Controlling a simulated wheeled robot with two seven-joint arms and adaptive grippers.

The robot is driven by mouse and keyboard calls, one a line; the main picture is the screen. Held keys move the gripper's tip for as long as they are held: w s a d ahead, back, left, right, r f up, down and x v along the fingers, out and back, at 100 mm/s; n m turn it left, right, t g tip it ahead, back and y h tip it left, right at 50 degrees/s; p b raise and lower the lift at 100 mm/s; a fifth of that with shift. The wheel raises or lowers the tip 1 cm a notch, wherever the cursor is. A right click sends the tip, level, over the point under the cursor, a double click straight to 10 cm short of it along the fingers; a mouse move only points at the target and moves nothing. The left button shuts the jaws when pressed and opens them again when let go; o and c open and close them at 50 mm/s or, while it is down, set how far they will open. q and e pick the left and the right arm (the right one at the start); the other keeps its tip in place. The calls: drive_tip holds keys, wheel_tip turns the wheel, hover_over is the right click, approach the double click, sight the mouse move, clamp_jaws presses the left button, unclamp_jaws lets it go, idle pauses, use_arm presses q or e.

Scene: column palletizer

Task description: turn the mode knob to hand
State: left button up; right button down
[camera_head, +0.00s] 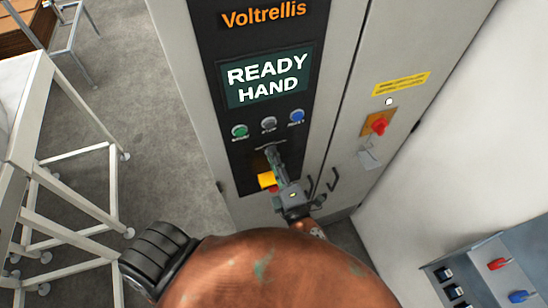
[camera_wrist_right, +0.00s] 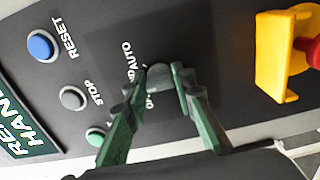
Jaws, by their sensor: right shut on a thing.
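The mode knob (camera_wrist_right: 160,77) is a small grey knob on the dark control panel, with partly covered lettering beside it that reads "AUTO". My right gripper (camera_wrist_right: 162,84) is at the knob, with its green fingers closed on either side of it. In the head view my right gripper (camera_head: 270,152) reaches the panel below the row of buttons and hides most of the knob. The display (camera_head: 268,78) reads "READY HAND". My left gripper is not in view.
Green, grey and blue buttons (camera_head: 297,116) sit above the knob. A yellow guard (camera_wrist_right: 270,60) surrounds a red button close by. A red switch (camera_head: 379,126) is on the cabinet's right face. A white frame stand (camera_head: 30,120) is at the left.

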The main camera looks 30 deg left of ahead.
drive_tip(key=shift+s, duration=0.1)
drive_tip(key=c, duration=1.7)
unclamp_jaws()
drive_tip(key=shift+a, duration=0.15)
drive_tip(key=shift+o, duration=0.4)
